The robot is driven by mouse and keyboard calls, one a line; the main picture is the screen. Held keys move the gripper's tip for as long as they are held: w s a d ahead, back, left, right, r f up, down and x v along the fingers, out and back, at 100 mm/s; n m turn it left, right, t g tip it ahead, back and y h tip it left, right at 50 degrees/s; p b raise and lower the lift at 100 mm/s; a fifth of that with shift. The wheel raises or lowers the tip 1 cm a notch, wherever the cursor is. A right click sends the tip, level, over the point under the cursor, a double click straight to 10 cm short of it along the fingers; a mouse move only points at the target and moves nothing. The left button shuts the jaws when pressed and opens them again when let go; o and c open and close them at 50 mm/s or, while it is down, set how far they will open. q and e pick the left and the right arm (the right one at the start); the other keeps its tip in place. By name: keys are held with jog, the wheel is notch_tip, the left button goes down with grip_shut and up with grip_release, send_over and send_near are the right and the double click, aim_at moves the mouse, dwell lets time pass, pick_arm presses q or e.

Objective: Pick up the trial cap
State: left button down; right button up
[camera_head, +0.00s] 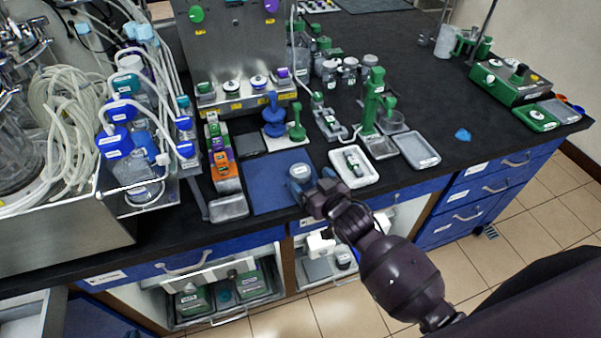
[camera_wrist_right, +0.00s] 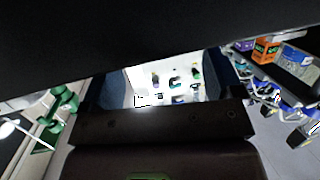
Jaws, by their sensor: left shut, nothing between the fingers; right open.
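A round, pale grey cap-like piece (camera_head: 300,171), which I take to be the trial cap, is at the right side of the blue mat (camera_head: 268,183). My right gripper (camera_head: 311,183) is open at the mat's right edge, close beside this piece. I cannot tell whether they touch. In the right wrist view, the gripper's two blue fingers stand apart (camera_wrist_right: 165,85), with a bright white surface and small coloured items seen between them. The cap cannot be made out there. My left gripper is not in view.
A white tray (camera_head: 374,178) with a small green-and-white item lies right of the gripper. A grey tray (camera_head: 415,149) and green stand (camera_head: 373,103) are beyond it. Blue and green upright pieces (camera_head: 273,118) stand behind the mat. An orange-and-green rack (camera_head: 226,172) is at left.

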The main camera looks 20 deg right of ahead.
aim_at(304, 174)
jog(key=shift+x, duration=2.25)
jog(key=shift+f, duration=0.1)
jog(key=shift+c, duration=0.4)
jog(key=c, duration=0.9)
